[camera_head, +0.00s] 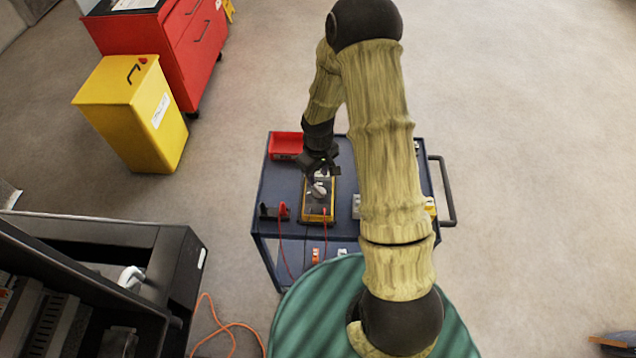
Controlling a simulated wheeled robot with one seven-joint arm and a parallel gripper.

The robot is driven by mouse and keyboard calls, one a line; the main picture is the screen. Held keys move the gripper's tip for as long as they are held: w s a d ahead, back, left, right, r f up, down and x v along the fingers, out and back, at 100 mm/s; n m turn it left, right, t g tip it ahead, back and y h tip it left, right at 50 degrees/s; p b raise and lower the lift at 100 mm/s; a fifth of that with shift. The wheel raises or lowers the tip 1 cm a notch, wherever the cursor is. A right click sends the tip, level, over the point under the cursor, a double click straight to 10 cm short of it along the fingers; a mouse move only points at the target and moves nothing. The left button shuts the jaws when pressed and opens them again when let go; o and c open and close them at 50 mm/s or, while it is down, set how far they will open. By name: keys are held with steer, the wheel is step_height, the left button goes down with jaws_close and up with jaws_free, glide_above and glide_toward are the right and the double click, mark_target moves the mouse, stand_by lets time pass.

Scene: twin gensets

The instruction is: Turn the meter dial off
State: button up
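The meter (318,212) is a yellow-edged, dark-faced unit lying on the blue cart (262,205). Its dial (319,190) shows as a small pale knob on the upper part of its face. My gripper (318,174) is over the top end of the meter, close to the dial. The fingers are dark and small in this view, and whether they touch the dial or how far apart they are is not clear. The dial's pointer setting cannot be read. Red test leads (325,232) run from the meter's lower end.
A red bin (285,146) sits at the cart's back left corner. A dark holder with a red probe (283,210) is left of the meter. My arm hides the cart's right part. A yellow bin (135,110), red cabinet (190,50) and black machine (170,270) stand leftward.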

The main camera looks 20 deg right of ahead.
mark_target(318, 188)
step_height(318, 188, down, 6)
steer(key=shift+f+p, duration=0.1)
steer(key=shift+p, duration=0.35)
jaws_close()
